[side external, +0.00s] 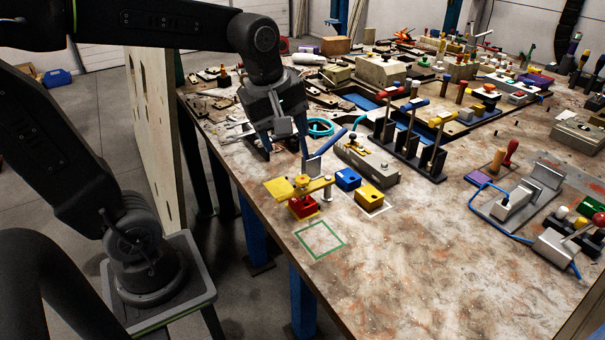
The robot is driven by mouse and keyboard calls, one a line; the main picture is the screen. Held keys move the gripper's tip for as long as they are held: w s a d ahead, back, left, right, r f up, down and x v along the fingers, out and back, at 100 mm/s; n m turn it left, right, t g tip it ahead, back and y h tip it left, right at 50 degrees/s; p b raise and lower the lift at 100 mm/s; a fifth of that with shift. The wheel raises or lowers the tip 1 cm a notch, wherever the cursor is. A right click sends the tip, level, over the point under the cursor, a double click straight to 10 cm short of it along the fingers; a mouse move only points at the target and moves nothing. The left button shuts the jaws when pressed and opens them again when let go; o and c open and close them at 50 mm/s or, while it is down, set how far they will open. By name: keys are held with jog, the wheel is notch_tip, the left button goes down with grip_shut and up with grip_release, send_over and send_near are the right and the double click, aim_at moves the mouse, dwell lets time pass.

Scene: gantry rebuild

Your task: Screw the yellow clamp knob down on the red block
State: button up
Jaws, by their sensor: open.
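The red block (304,207) sits near the table's left front edge, under a yellow clamp arm. The yellow clamp knob (301,181) stands on top of the clamp, above the red block. Whether the knob's screw touches the block is too small to tell. The yellow clamp arm (319,185) reaches right to a pale post. My gripper (286,153) hangs open and empty, pointing down, above and slightly left of the knob, apart from it.
A blue block (347,179) and a yellow block (369,196) stand right of the clamp. A green square outline (320,240) lies in front on bare table. A grey fixture (367,160) and a row of coloured-handled levers (408,140) stand behind.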

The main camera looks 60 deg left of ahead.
aim_at(303, 179)
jog(key=w+a+f+n+g, duration=0.3)
jog(key=w+a+n, duration=0.45)
jog(key=n, duration=0.95)
jog(key=f, duration=1.3)
jog(key=shift+w+d+f, duration=0.3)
jog(key=shift+d+f, duration=0.05)
jog(key=c, duration=0.8)
jog(key=shift+o, duration=0.2)
